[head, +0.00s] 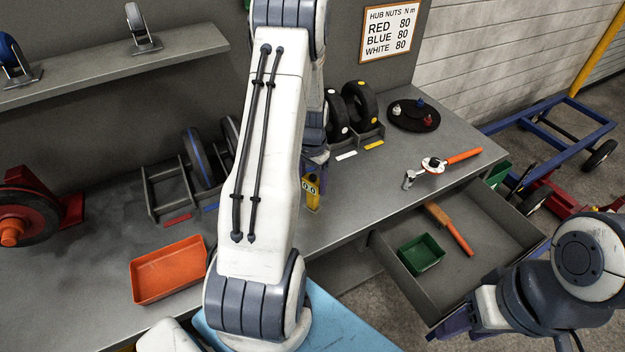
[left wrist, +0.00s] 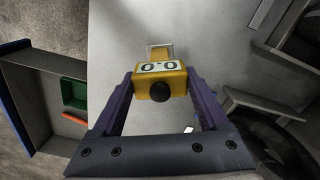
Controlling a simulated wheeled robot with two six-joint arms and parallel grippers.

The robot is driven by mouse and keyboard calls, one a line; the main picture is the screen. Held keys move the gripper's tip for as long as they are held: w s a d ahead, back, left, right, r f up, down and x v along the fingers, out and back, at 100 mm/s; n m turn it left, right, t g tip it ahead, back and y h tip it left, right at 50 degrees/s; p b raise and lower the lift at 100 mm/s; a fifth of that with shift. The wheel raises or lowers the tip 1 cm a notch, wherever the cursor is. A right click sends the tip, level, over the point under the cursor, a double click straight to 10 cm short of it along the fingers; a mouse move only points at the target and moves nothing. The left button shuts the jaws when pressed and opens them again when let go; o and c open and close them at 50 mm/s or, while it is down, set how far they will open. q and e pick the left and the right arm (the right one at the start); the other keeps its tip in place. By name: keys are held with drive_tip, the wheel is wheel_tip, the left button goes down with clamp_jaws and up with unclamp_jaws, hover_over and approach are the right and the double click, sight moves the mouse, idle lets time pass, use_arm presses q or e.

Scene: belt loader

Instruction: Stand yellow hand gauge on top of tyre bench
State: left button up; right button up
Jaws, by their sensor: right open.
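The yellow hand gauge (head: 311,194) is upright over the grey tyre bench (head: 350,205), right of my big white arm link, its "0.0" display facing me. My left gripper (head: 316,166) is at its upper part, partly hidden by my arm. In the left wrist view the gauge (left wrist: 160,84) sits between the two purple fingers (left wrist: 160,92), which are closed against its sides. The bench top lies beneath it; I cannot tell whether its foot touches. My right gripper (head: 455,322) is open at lower right over the drawer's front edge, partly hidden.
An open drawer (head: 480,235) holds a green tray (head: 421,254) and a brown-and-orange tool (head: 452,230). A torque wrench (head: 440,165) and black disc (head: 413,115) lie on the bench at right. Wheel racks line the back. An orange tray (head: 168,270) is at left.

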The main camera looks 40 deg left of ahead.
use_arm(q)
drive_tip(key=o, duration=0.3)
drive_tip(key=shift+r, duration=0.1)
wheel_tip(320, 180, up, 12)
drive_tip(key=b, duration=0.3)
drive_tip(key=s+d+r+m, duration=0.2)
drive_tip(key=d, duration=0.9)
drive_tip(key=s+d+r+m, duration=0.1)
drive_tip(key=d+r, duration=0.1)
drive_tip(key=d, duration=0.8)
drive_tip(key=s+d+m, duration=0.2)
drive_tip(key=s+d, duration=0.4)
drive_tip(key=s, duration=0.3)
drive_tip(key=s+d+r+m+h, duration=0.1)
drive_tip(key=s+d+m, duration=0.1)
drive_tip(key=s+d, duration=0.5)
drive_tip(key=shift+s+p, duration=0.3)
drive_tip(key=shift+s, duration=0.9)
